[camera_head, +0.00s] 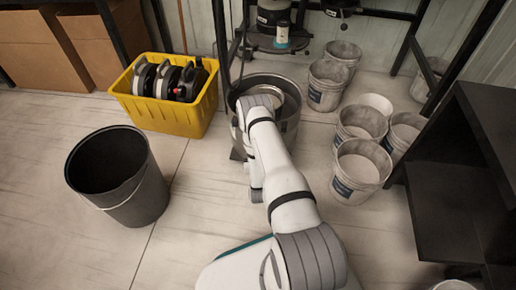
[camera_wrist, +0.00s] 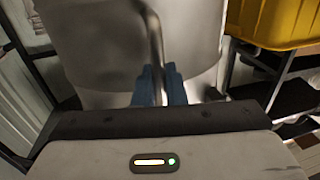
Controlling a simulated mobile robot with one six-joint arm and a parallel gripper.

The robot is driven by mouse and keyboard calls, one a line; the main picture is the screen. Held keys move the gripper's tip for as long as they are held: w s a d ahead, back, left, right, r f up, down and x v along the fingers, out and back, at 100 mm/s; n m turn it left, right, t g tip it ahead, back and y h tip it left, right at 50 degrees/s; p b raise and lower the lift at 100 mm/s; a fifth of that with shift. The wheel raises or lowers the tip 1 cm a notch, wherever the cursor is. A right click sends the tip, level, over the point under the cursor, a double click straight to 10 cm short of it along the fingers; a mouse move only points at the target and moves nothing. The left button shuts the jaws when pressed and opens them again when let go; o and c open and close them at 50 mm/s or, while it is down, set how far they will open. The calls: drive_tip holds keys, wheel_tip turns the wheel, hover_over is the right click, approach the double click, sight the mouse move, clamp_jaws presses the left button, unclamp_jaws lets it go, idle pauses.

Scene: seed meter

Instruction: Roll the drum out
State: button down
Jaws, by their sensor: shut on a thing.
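The drum (camera_head: 291,128) is a grey metal cylinder with an open top, standing at the foot of a dark metal frame. It fills much of the wrist view (camera_wrist: 90,45). A metal bar handle (camera_wrist: 155,38) runs up its side there. My gripper (camera_wrist: 160,86) has blue fingers closed on this handle. In the head view my arm reaches over the near side of the drum and hides my fingers. The drum looks upright.
A yellow crate (camera_head: 165,117) with dark and white units stands left of the drum. A black bin (camera_head: 118,180) stands front left. Several white buckets (camera_head: 357,172) stand close on the right, beside a dark shelf (camera_head: 450,170). Floor between bin and arm is clear.

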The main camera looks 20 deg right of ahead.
drive_tip(key=shift+s+a+f, duration=0.1)
drive_tip(key=shift+s+a, duration=0.2)
drive_tip(key=shift+s, duration=0.3)
drive_tip(key=c, duration=1.6)
unclamp_jaws()
drive_tip(key=shift+c, duration=0.2)
drive_tip(key=p+v, duration=0.3)
drive_tip(key=v, duration=0.4)
drive_tip(key=shift+s+a, duration=0.2)
drive_tip(key=shift+s, duration=0.15)
